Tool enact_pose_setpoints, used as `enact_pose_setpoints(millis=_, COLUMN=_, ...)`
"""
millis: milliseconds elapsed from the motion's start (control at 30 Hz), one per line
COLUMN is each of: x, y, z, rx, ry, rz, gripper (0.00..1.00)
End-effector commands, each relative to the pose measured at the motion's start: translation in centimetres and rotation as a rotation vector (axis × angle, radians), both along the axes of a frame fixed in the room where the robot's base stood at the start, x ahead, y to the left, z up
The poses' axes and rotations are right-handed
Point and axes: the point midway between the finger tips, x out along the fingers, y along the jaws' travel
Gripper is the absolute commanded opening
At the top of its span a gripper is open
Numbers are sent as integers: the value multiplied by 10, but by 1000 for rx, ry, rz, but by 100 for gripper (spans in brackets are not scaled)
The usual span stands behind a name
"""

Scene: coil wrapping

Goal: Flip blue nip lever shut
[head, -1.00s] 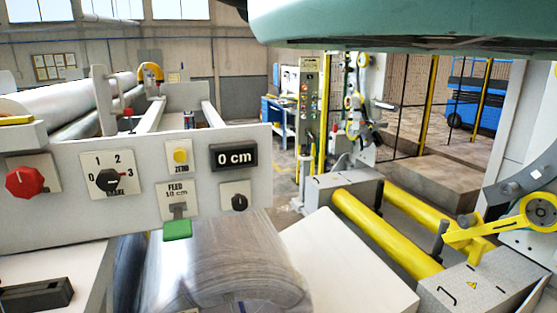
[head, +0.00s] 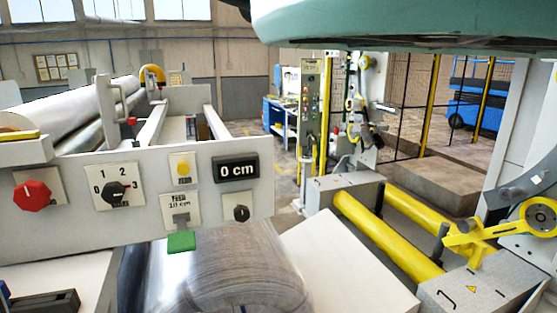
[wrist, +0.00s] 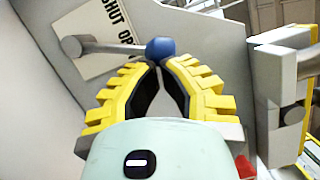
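In the wrist view, the blue nip lever shows as a grey rod with a blue ball knob (wrist: 160,49) at its right end. The rod runs almost level in the picture from a grey pivot (wrist: 72,46) at the left. It crosses a white plate (wrist: 108,38) lettered "SHUT" and "OP", the rest cut off. My gripper (wrist: 160,66) has yellow ribbed fingers with dark pads. Its fingertips are drawn close together just below the knob, with nothing seen between them. Whether they touch the knob cannot be told. The head view does not show my gripper.
In the wrist view, a grey bracket (wrist: 284,75) stands close on the right. Yellow rollers (head: 385,235) lie at the right.

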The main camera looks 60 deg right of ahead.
Motion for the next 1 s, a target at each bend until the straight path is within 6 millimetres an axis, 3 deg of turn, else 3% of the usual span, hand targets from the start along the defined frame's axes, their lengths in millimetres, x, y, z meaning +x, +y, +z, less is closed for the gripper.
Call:
enact_pose_setpoints(millis=433, x=11, y=10, z=18, rx=-184, ry=132, rz=-4, gripper=0)
enact_pose_setpoints(millis=833, x=23, y=28, z=22, rx=-393, ry=277, rz=-2, gripper=0)
enact_pose_setpoints(millis=1000, x=27, y=36, z=20, rx=-383, ry=277, rz=-1, gripper=0)
